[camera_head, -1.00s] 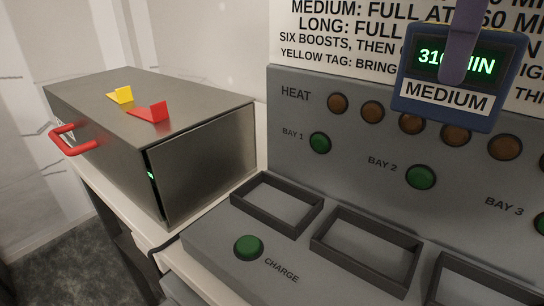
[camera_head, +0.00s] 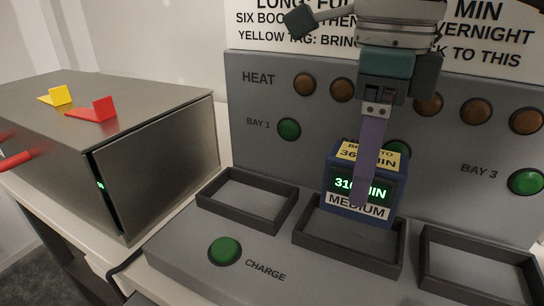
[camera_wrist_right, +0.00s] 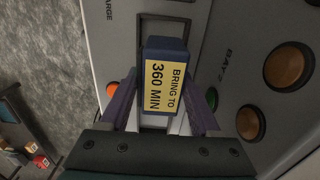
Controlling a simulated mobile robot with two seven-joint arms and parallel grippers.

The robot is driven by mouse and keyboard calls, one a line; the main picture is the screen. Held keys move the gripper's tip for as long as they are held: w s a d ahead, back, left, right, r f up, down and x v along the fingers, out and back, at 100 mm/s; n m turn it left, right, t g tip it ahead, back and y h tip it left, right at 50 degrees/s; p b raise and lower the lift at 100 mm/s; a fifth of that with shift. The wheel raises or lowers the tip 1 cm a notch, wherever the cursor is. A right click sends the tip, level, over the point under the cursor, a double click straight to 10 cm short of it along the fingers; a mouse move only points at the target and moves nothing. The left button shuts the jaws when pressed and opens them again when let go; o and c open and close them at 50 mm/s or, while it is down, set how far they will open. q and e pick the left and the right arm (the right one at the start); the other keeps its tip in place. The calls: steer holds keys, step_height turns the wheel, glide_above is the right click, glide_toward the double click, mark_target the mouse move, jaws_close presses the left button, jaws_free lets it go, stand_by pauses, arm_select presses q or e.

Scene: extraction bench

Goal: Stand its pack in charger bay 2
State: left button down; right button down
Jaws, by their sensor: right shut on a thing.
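The pack (camera_head: 343,210) is a dark blue block with a green display, a MEDIUM label and a yellow tag on top. The tag reads BRING TO 360 MIN in the right wrist view (camera_wrist_right: 165,88). My right gripper (camera_head: 362,190) is shut on the pack, its purple fingers on both sides. It holds the pack roughly upright over the charger bay 2 frame (camera_head: 345,260), the middle dark frame. The pack overlaps the back of that frame in the picture; I cannot tell whether its bottom is inside or just above. My left gripper is not in view.
The bay 1 frame (camera_head: 208,200) and bay 3 frame (camera_head: 430,270) look empty on either side. A green CHARGE button (camera_head: 225,250) sits in front. A panel with lamps stands behind. A steel box (camera_head: 160,160) with red and yellow flags stands at left.

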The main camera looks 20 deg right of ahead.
steer(key=shift+f, duration=2.2)
steer(key=shift+f+b, duration=0.25)
steer(key=shift+b, duration=0.1)
steer(key=shift+c, duration=0.6)
jaws_free()
steer(key=shift+r, duration=0.1)
step_height(320, 180, up, 12)
steer(key=shift+r+p, duration=0.15)
steer(key=shift+p, duration=0.35)
